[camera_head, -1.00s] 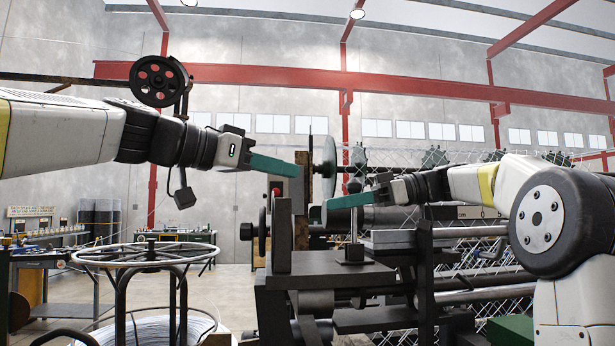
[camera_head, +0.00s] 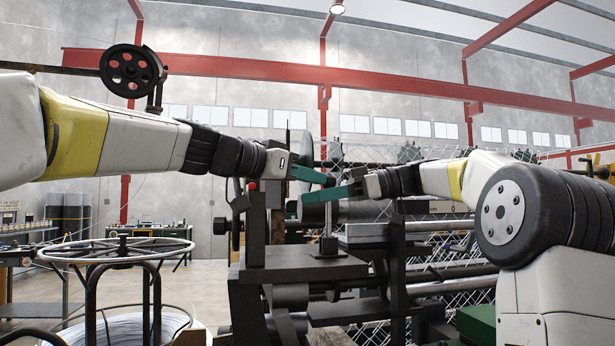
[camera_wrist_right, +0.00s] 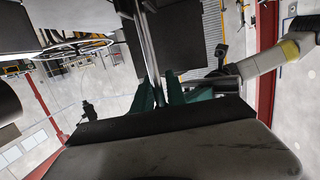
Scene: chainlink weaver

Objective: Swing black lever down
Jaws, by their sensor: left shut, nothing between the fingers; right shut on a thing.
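The lever shows as a thin upright metal rod (camera_head: 328,218) rising from a dark block on the machine; its upper part is hidden behind the green fingers. My right gripper (camera_head: 306,197) comes in from the right and its green fingers are shut across the rod. In the right wrist view the rod (camera_wrist_right: 149,50) runs down between the two fingers of that gripper (camera_wrist_right: 161,92). My left gripper (camera_head: 327,179) is shut and empty, just above the right fingers, close to the lever's top. I cannot tell whether it touches the lever.
The dark machine frame (camera_head: 300,262) stands directly below both grippers. Chain-link mesh (camera_head: 455,250) and rollers lie to the right. A wire reel stand (camera_head: 115,250) is at the lower left. Open air is above the grippers.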

